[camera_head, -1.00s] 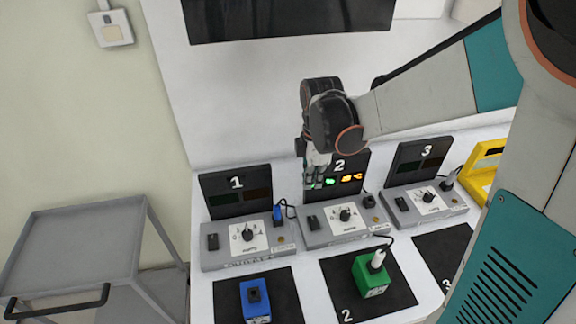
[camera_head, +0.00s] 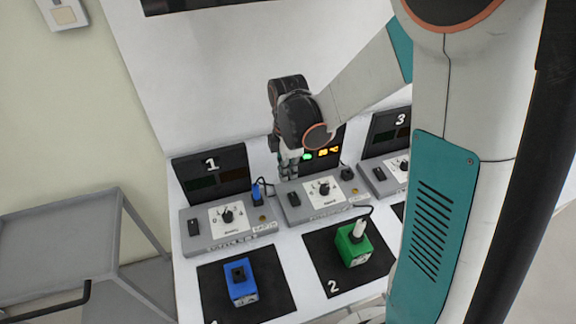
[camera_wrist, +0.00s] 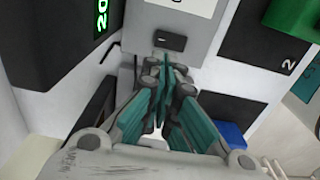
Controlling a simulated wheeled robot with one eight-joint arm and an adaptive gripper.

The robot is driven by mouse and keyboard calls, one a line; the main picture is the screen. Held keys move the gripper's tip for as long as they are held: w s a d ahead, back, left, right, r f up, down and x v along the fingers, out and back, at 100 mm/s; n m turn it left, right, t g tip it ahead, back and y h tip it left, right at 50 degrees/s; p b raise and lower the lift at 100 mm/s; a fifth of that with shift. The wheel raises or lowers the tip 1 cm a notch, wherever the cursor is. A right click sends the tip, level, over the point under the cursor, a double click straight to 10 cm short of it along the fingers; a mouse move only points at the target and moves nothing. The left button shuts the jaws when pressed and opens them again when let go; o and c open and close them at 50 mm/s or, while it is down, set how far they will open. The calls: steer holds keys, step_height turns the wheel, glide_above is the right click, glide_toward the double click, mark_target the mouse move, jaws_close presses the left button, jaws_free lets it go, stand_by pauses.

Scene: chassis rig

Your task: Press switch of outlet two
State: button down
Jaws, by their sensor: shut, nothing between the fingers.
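Outlet two is a grey box (camera_head: 325,210) with a dial, a socket and a dark rocker switch (camera_head: 294,200) at its left. Its black display (camera_head: 335,140) behind shows green and orange lights and is partly hidden by my gripper (camera_head: 289,177). My gripper is shut and empty, pointing down just above and behind the switch. In the wrist view, the closed fingertips (camera_wrist: 165,64) are close to the dark switch (camera_wrist: 171,41), which lies just beyond them. I cannot tell if they touch. The switch's tilt is unclear.
Outlet one (camera_head: 230,222) stands to the left and outlet three (camera_head: 377,182) to the right, partly hidden by my arm. A blue block (camera_head: 240,283) and a green block (camera_head: 352,243) with a plug sit on black mats in front. A grey cart (camera_head: 60,240) stands at left.

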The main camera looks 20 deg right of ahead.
mark_target(288, 196)
step_height(288, 196, down, 8)
steer(key=shift+f+b, duration=0.1)
steer(key=shift+b, duration=1.05)
steer(key=shift+f+b, duration=0.3)
steer(key=shift+b, duration=0.15)
steer(key=shift+s+r, duration=0.3)
steer(key=shift+s, duration=0.4)
